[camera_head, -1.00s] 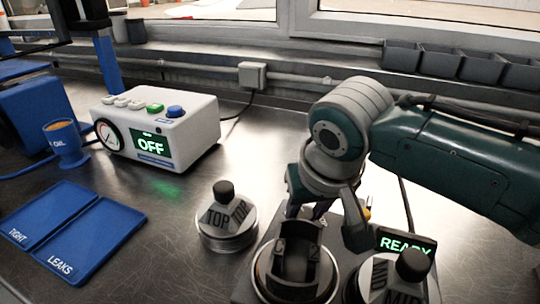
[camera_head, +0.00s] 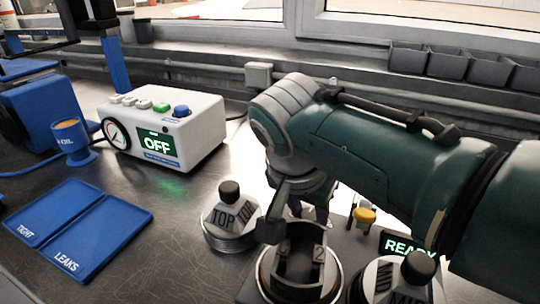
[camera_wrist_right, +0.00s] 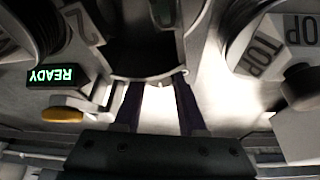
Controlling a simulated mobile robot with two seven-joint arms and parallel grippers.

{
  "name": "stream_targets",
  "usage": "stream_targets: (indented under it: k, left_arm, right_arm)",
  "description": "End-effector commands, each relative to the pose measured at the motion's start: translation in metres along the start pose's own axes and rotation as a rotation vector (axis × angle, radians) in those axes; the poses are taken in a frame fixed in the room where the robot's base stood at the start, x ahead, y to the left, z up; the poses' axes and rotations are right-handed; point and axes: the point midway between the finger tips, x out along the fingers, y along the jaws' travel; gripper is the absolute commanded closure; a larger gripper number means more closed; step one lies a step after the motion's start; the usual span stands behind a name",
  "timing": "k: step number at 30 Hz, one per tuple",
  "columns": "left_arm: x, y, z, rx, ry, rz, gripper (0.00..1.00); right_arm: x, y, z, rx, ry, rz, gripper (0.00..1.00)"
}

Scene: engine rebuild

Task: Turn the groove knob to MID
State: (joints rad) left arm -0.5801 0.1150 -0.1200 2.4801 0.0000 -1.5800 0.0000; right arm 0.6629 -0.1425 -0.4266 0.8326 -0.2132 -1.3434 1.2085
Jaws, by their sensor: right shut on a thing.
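My right gripper (camera_head: 322,213) points down just behind the round fixture (camera_head: 262,268) that holds a dark part marked 2. In the right wrist view its two dark fingers (camera_wrist_right: 157,95) stand apart across a bright patch, their tips by the fixture's rim. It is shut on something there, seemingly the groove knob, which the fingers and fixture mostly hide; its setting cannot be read. A yellow-tipped lever (camera_head: 365,215) stands apart, to the right of the gripper, and also shows in the right wrist view (camera_wrist_right: 62,115). My left gripper is not in view.
A lidded pot marked TOP (camera_head: 228,215) stands close on the left, and another black-knobbed pot (camera_head: 405,285) at front right. A READY display (camera_head: 400,243) is behind that. A white OFF box (camera_head: 205,135) and blue TIGHT/LEAKS trays (camera_head: 125,212) are further left.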

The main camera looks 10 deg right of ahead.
Motion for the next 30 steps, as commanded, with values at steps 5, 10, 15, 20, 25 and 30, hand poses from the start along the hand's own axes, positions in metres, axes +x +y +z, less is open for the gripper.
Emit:
stream_targets:
  k: [5, 10, 15, 20, 25, 30]
  left_arm:
    - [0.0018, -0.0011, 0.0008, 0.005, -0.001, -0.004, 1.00]
    - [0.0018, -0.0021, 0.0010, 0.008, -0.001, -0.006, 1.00]
    - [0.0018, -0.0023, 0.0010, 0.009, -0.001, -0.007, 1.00]
    - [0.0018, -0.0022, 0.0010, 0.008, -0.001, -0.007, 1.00]
    - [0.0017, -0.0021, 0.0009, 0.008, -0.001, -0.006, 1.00]
    - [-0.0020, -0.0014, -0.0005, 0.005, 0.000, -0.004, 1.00]
  right_arm:
    - [0.0009, 0.0004, 0.0004, 0.023, -0.001, 0.011, 1.00]
    - [0.0008, 0.0006, 0.0002, 0.027, -0.001, 0.012, 1.00]
    - [0.0009, 0.0006, 0.0002, 0.027, -0.001, 0.012, 1.00]
    - [0.0008, 0.0005, 0.0001, 0.026, -0.001, 0.012, 0.48]
    - [0.0005, 0.0003, -0.0001, 0.026, 0.000, 0.011, 0.47]
    - [-0.0056, -0.0003, -0.0007, 0.025, 0.000, 0.009, 0.47]
